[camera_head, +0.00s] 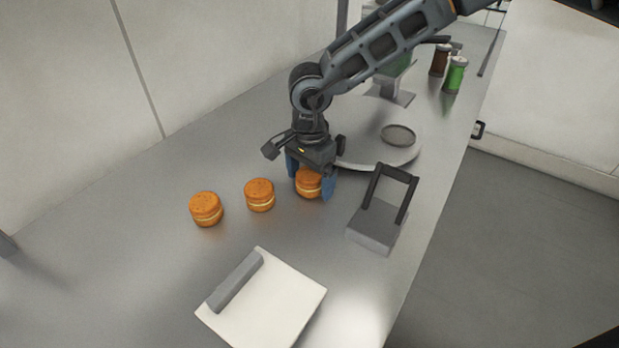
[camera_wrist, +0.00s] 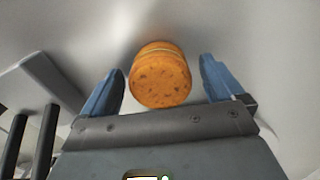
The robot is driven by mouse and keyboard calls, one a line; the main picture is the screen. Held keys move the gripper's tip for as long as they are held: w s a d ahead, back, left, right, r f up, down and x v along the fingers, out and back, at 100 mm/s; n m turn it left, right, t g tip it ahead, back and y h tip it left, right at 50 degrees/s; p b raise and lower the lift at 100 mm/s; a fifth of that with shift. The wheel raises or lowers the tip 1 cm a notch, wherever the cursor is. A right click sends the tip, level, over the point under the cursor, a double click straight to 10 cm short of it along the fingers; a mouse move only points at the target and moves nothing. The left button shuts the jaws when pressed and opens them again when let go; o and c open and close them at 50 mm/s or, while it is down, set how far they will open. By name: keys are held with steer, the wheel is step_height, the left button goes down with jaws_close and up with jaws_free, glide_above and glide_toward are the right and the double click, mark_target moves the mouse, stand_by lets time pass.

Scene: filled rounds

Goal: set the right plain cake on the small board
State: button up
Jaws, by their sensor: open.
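Three orange-brown filled cakes stand in a slanting row on the grey counter in the head view: the left cake (camera_head: 206,208), the middle cake (camera_head: 259,195) and the right cake (camera_head: 304,181). My gripper (camera_head: 310,184) is over the right cake, with its blue fingers open on either side of it. In the wrist view the right cake (camera_wrist: 160,80) sits between the fingers, with a visible gap on both sides. A square white board (camera_head: 284,304) lies at the front of the counter, with a grey bar along its left edge. No cake is on it.
A grey block with a black handle (camera_head: 377,225) stands right of my gripper. Behind is a round pale board (camera_head: 365,160) bearing a small grey disc (camera_head: 398,135). Brown (camera_head: 439,60) and green (camera_head: 455,75) jars stand far back. Counter between cakes and white board is clear.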

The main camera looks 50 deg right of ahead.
steer(key=shift+c, duration=0.2)
steer(key=c, duration=0.7)
steer(key=shift+c, duration=0.2)
steer(key=shift+r, duration=0.1)
